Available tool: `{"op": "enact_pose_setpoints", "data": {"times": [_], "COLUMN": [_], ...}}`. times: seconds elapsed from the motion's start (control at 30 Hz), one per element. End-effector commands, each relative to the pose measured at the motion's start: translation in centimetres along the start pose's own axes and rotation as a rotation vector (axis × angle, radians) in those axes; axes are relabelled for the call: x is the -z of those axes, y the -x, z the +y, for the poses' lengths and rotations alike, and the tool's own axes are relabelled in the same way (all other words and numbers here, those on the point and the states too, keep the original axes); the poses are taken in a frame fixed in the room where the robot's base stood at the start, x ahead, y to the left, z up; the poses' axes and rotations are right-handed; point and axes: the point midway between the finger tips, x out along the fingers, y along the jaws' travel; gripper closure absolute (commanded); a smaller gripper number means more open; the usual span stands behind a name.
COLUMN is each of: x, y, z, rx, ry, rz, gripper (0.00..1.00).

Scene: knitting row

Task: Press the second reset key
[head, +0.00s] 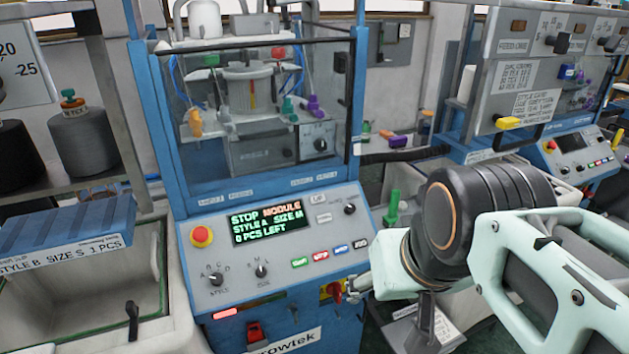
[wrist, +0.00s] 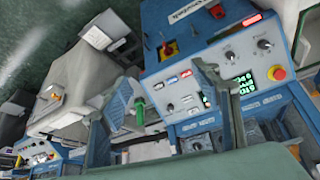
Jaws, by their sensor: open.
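My gripper (head: 362,288) is by the near panel's lower right edge, partly hidden by my arm. In the wrist view my gripper (wrist: 165,82) is open and empty, its fingers apart before the panel.
A red emergency button (head: 201,236) and a lit display (head: 267,224) are on the near panel. A red switch (head: 333,291) sits close to my gripper. A glass guard (head: 260,110) rises above the panel. An open bin (head: 80,285) stands at left.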

Motion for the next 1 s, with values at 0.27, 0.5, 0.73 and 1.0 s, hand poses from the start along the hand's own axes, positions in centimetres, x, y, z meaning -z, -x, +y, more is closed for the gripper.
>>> {"op": "enact_pose_setpoints", "data": {"times": [0.27,0.5,0.73,1.0], "x": [0.0,0.0,0.0,0.0], "y": [0.0,0.0,0.0,0.0], "z": [0.0,0.0,0.0,0.0], "rx": [0.0,0.0,0.0,0.0], "ry": [0.0,0.0,0.0,0.0], "rz": [0.0,0.0,0.0,0.0], "gripper": [0.76,1.0,1.0,1.0]}}
